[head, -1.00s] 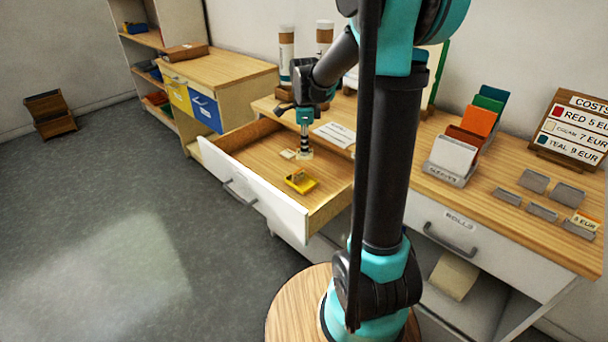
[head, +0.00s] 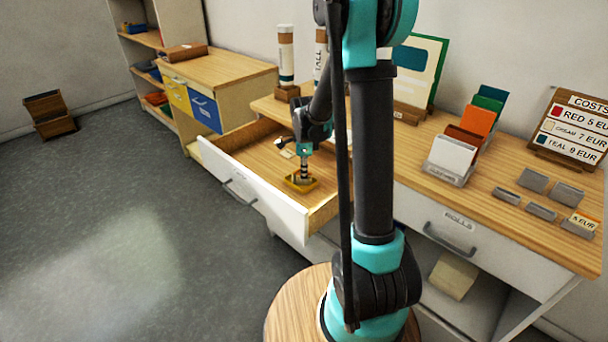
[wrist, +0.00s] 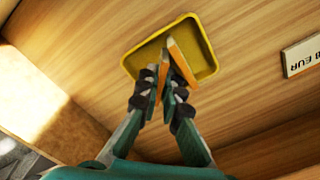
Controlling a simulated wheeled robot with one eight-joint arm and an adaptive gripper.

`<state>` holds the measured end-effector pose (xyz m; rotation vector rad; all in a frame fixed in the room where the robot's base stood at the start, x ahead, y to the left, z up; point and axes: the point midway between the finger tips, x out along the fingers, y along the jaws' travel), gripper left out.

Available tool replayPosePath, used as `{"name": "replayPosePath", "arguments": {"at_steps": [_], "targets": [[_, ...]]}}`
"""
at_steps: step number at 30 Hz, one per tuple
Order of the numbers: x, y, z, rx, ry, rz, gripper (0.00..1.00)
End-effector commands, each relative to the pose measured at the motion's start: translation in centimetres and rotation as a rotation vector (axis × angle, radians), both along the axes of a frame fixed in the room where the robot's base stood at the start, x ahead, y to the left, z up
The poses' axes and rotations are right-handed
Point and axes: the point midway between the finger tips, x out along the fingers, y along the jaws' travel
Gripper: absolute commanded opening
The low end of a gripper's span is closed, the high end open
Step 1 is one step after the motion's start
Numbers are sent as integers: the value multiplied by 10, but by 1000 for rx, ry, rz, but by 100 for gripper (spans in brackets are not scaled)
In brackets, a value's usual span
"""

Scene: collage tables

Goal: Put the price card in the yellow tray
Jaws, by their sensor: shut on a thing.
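My gripper (head: 302,180) is down at the tray. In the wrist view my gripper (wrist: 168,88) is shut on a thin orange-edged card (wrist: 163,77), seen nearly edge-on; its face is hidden. A second thin orange-edged slab (wrist: 183,62) stands tilted close beside it, over the tray; I cannot tell whether they touch. A price card reading "8 EUR" (wrist: 301,55) lies on the drawer floor, apart from the tray; it also shows in the head view (head: 287,154).
The drawer's white front (head: 255,200) and side walls surround the tray. The counter at right bears a card stand (head: 452,156), several grey holders (head: 534,181), one with a "5 EUR" card (head: 583,221), and a costs board (head: 572,133). Bare drawer floor lies around the tray.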

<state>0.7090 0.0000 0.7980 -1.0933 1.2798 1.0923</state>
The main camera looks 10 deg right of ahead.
Motion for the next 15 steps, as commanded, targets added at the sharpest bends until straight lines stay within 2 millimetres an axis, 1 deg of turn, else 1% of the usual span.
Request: {"name": "replayPosePath", "arguments": {"at_steps": [5, 6, 7, 15], "targets": [[0, 0, -3, 0, 0, 0, 0], [0, 0, -2, 0, 0, 0, 11], [0, 0, -2, 0, 0, 0, 15], [0, 0, -2, 0, 0, 0, 15]]}}
